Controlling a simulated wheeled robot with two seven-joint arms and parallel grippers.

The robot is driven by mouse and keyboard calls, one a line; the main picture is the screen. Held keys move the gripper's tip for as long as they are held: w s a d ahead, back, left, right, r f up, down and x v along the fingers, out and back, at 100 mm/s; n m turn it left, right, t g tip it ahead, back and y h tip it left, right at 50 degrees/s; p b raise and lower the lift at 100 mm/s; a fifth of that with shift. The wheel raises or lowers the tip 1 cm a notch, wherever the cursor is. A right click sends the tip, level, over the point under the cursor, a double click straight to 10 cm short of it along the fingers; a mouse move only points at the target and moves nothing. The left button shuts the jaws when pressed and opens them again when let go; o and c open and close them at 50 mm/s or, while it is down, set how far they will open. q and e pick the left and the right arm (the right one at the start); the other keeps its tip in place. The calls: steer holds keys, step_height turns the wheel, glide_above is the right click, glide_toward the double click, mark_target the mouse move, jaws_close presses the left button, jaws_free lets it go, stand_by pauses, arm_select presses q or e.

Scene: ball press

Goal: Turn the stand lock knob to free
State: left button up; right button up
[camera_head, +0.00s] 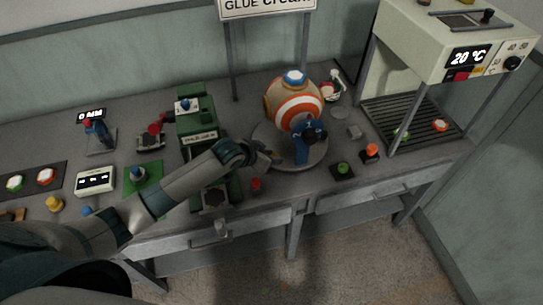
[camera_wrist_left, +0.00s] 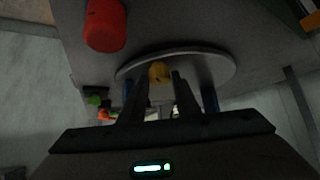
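The round grey stand (camera_head: 298,160) stands on the bench and carries an orange and white ball (camera_head: 292,103). My left gripper (camera_head: 270,156) is at the stand's left front edge. In the left wrist view the left gripper (camera_wrist_left: 160,78) is open, pointing at a small yellow knob (camera_wrist_left: 159,71) by the stand's disc (camera_wrist_left: 210,66). The knob shows between the fingertips, with slight gaps at its sides; contact cannot be told. Which knob is the stand lock is not labelled. My right gripper is not in view.
A red cylinder (camera_wrist_left: 105,25) is close by in the left wrist view; it seems to be the red one (camera_head: 256,185) on the bench. A green press (camera_head: 198,125) stands left of the stand. Green (camera_head: 343,168) and orange (camera_head: 372,150) buttons are to its right.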

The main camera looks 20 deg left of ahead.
arm_select(q)
steer(key=c, duration=0.5)
steer(key=n+p, duration=0.1)
steer(key=n+y+p, duration=0.1)
steer(key=p, duration=0.1)
steer(key=shift+s+d+r, duration=0.1)
steer(key=shift+d+r, duration=0.05)
steer(key=shift+d, duration=0.1)
steer(key=shift+d+n+t+y+p, duration=0.15)
steer(key=shift+n+t+y+p, duration=0.25)
steer(key=shift+n+y+p, duration=0.55)
steer(key=n+y, duration=0.2)
steer(key=shift+d+f+n, duration=0.15)
steer(key=shift+f+n, duration=0.1)
steer(key=shift+n, duration=0.1)
steer(key=shift+n+g+y, duration=0.3)
steer(key=shift+n+y, duration=0.55)
steer(key=shift+n, duration=0.25)
